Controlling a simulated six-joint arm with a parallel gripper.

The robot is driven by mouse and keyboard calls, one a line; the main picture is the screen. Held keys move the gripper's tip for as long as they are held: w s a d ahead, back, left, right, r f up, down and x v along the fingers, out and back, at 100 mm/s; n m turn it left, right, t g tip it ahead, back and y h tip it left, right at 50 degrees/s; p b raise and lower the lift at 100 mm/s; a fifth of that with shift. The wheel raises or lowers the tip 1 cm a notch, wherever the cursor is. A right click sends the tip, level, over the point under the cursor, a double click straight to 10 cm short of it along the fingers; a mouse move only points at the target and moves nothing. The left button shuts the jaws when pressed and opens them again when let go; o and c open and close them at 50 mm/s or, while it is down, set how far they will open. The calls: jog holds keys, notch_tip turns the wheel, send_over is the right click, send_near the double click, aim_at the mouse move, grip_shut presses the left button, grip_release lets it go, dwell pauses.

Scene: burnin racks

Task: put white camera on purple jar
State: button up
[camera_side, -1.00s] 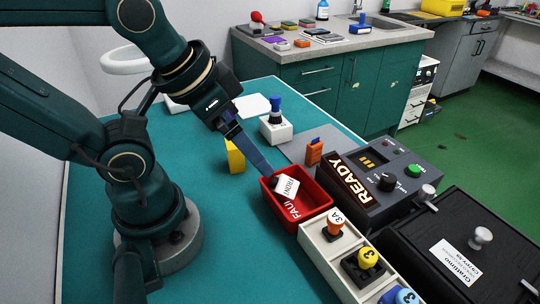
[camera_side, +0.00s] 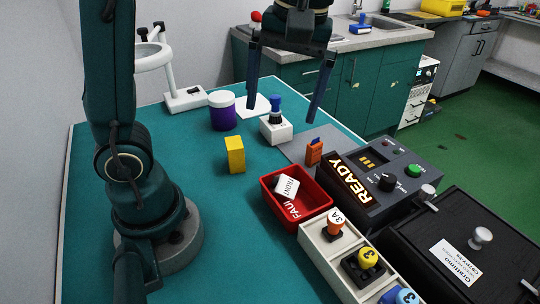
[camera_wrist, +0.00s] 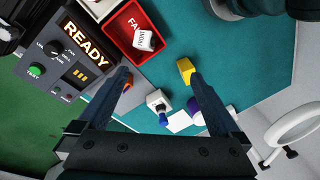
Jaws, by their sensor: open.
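A white block marked FRONT with a dark round end (camera_side: 287,187), which looks like the white camera, lies tilted in the red bin (camera_side: 314,212); it also shows in the wrist view (camera_wrist: 144,40). The purple jar (camera_side: 222,114) stands upright with a white lid on the teal table, behind the yellow block. In the wrist view the jar (camera_wrist: 193,106) is partly hidden by a finger. My gripper (camera_side: 282,112) is open and empty, raised with its fingers pointing down. In the wrist view my gripper (camera_wrist: 160,75) has nothing between its fingertips.
A yellow block (camera_side: 235,155) and a white block with a blue knob (camera_side: 276,128) stand near the jar. A white magnifier stand (camera_side: 186,98) is behind it. An orange item (camera_side: 314,151), the READY console (camera_side: 380,180) and a white rack (camera_side: 319,255) border the bin. Left-middle table is clear.

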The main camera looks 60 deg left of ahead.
jog(key=w+f+n+g+y, duration=0.1)
jog(key=w+f+g, duration=0.1)
jog(key=w+f, duration=0.2)
jog(key=g, duration=0.2)
send_near(286, 178)
jog(key=d+x, duration=0.1)
jog(key=x, duration=0.1)
jog(key=shift+y, duration=0.3)
jog(key=shift+a+x, duration=0.15)
jog(key=shift+x, duration=1.65)
jog(key=shift+a+x, duration=0.1)
jog(key=shift+x, duration=1.75)
jog(key=shift+r, duration=0.1)
jog(key=c, duration=1.5)
jog(key=shift+o, duration=0.2)
jog(key=shift+r, duration=0.1)
